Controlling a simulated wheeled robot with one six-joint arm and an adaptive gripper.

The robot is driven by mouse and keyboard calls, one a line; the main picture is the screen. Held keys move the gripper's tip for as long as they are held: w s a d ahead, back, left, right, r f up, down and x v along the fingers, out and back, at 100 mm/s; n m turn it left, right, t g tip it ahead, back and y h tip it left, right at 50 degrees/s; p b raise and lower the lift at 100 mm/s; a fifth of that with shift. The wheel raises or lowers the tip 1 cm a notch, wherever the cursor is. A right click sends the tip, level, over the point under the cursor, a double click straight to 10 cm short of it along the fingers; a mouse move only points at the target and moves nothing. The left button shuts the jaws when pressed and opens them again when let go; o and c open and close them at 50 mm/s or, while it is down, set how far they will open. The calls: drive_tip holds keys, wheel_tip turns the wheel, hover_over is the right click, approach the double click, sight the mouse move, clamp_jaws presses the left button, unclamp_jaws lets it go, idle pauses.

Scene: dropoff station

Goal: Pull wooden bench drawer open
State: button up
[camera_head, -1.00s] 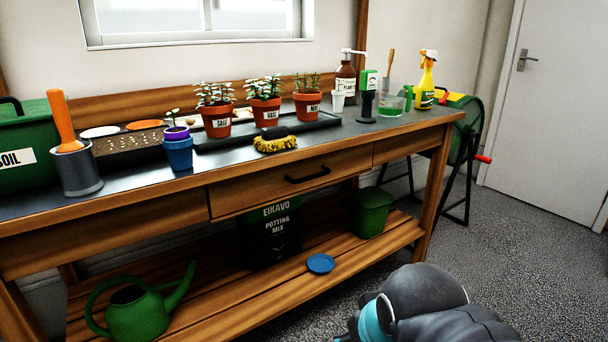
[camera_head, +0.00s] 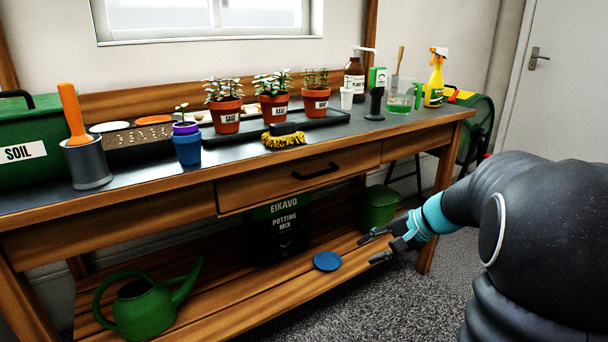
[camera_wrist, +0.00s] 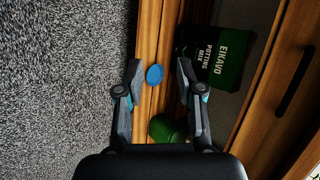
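The wooden bench drawer (camera_head: 270,188) sits in the middle of the bench front, under the worktop, and looks shut. Its black bar handle (camera_head: 317,171) is on the drawer face. In the wrist view the handle (camera_wrist: 295,82) is at the right edge, turned on its side. My gripper (camera_head: 372,249) is open and empty, below and to the right of the handle and apart from it. In the wrist view my gripper (camera_wrist: 158,68) has its two fingers spread, with the lower shelf and the blue disc seen between them.
The lower shelf (camera_head: 235,292) holds a green watering can (camera_head: 143,308), a potting mix bag (camera_head: 282,232), a blue disc (camera_head: 327,261) and a green bin (camera_head: 379,208). The floor in front is clear.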

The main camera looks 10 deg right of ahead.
drive_tip(key=w+d+r+m+t+y, duration=0.1)
drive_tip(key=w+d+r+t+y, duration=0.15)
drive_tip(key=w+r, duration=0.35)
drive_tip(key=n+t+y, duration=0.1)
drive_tip(key=t+y, duration=0.1)
drive_tip(key=t, duration=0.1)
approach(323, 173)
drive_tip(key=p+x, duration=0.1)
drive_tip(key=x, duration=0.9)
drive_tip(key=shift+w+a+f, duration=0.1)
drive_tip(key=shift+w+a, duration=0.1)
drive_tip(key=shift+a, duration=0.1)
drive_tip(key=shift+c, duration=0.2)
clamp_jaws()
